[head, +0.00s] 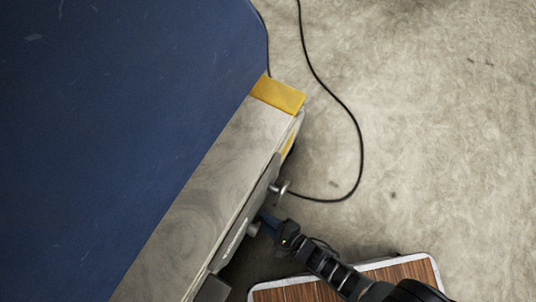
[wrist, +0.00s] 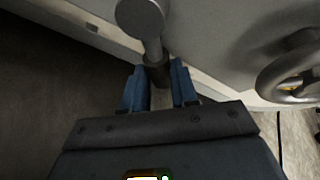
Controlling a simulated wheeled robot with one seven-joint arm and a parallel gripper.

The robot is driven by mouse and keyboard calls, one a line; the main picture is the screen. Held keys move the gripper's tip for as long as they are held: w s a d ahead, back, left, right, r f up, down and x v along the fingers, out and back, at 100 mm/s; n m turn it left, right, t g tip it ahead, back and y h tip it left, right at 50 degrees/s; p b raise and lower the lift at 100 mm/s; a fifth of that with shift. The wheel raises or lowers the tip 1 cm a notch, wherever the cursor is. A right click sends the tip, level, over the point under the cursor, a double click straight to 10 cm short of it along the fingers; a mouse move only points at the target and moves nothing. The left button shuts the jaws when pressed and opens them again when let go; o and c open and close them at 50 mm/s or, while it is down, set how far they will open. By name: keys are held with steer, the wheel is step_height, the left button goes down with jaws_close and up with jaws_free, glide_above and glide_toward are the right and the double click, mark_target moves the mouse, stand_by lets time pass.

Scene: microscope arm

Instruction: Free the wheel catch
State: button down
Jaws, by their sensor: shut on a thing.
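A grey lever (wrist: 152,45), which looks like the wheel catch, hangs from a round grey hub (wrist: 140,17) on a pale panel in the wrist view. Its darker end (wrist: 157,74) lies between the blue fingers of my gripper (wrist: 158,69), which is shut on it. A grey handwheel (wrist: 290,76) stands on the same panel to the right, apart from the fingers. In the head view my gripper (head: 268,222) reaches the panel's side, close by a grey round part (head: 253,230). The lever's grip is too small to make out there.
A large blue surface (head: 120,120) with a pale edge strip and a yellow corner block (head: 278,94) fills the left. A wood-topped piece (head: 410,271) stands below my arm. A black cable (head: 352,120) loops over the otherwise open floor at right.

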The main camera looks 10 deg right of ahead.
steer(key=shift+s+f, duration=0.1)
steer(key=shift+s, duration=0.1)
stand_by(0.4)
steer(key=c, duration=0.9)
jaws_free()
steer(key=shift+w, duration=0.1)
steer(key=shift+o, duration=0.2)
steer(key=p+v, duration=0.4)
steer(key=v, duration=0.3)
steer(key=shift+s+d+r, duration=0.2)
steer(key=shift+s+d, duration=0.05)
